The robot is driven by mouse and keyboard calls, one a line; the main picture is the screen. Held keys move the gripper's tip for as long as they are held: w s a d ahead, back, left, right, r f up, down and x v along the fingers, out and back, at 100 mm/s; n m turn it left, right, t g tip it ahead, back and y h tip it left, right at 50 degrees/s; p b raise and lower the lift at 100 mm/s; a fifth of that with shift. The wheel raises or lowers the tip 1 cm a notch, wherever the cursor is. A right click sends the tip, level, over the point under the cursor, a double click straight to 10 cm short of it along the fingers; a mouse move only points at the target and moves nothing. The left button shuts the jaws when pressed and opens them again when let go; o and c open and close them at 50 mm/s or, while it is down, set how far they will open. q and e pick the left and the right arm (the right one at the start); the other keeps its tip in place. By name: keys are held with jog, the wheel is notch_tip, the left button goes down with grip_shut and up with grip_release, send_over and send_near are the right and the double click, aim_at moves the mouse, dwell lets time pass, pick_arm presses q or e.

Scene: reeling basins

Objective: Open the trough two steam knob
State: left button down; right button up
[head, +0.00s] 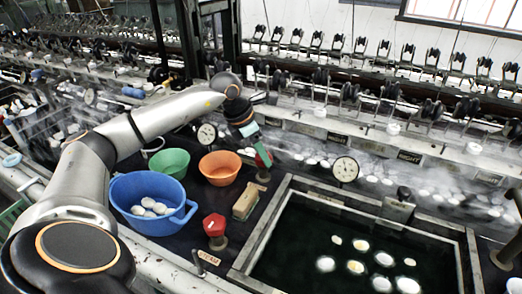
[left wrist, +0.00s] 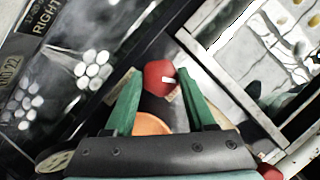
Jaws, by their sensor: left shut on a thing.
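My left gripper (head: 262,156) reaches in from the left with green fingers pointing down. It is shut on a red steam knob, which sits between the two fingertips in the left wrist view (left wrist: 160,77). In the head view the fingers hide most of this knob, on its post behind the tan block. A second red knob (head: 214,225) with a white mark stands free nearer the front, beside the water basin. I cannot read which trough each knob belongs to. My right gripper is not in view.
A dark water basin (head: 236,272) with floating white cocoons lies right of the knobs. A blue tub (head: 150,222), a green bowl (head: 169,163), an orange bowl (head: 221,168) and a tan block (head: 248,203) crowd the counter. A gauge (head: 345,169) and steam stand behind.

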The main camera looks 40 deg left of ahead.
pick_arm(q)
jog(key=n+y, duration=0.1)
jog(key=n, duration=0.1)
jog(key=n+y, duration=0.1)
jog(key=n, duration=0.2)
jog(key=shift+d, duration=0.2)
jog(key=n+y, duration=0.1)
jog(key=n, duration=0.1)
jog(key=n+y, duration=0.1)
jog(key=n, duration=0.2)
jog(key=shift+d, duration=0.1)
jog(key=shift+n, duration=0.5)
jog(key=shift+c, duration=1.2)
grip_release()
jog(key=shift+r, duration=0.1)
jog(key=v, duration=1.2)
jog(key=shift+r, duration=0.25)
jog(key=shift+w+d, duration=0.1)
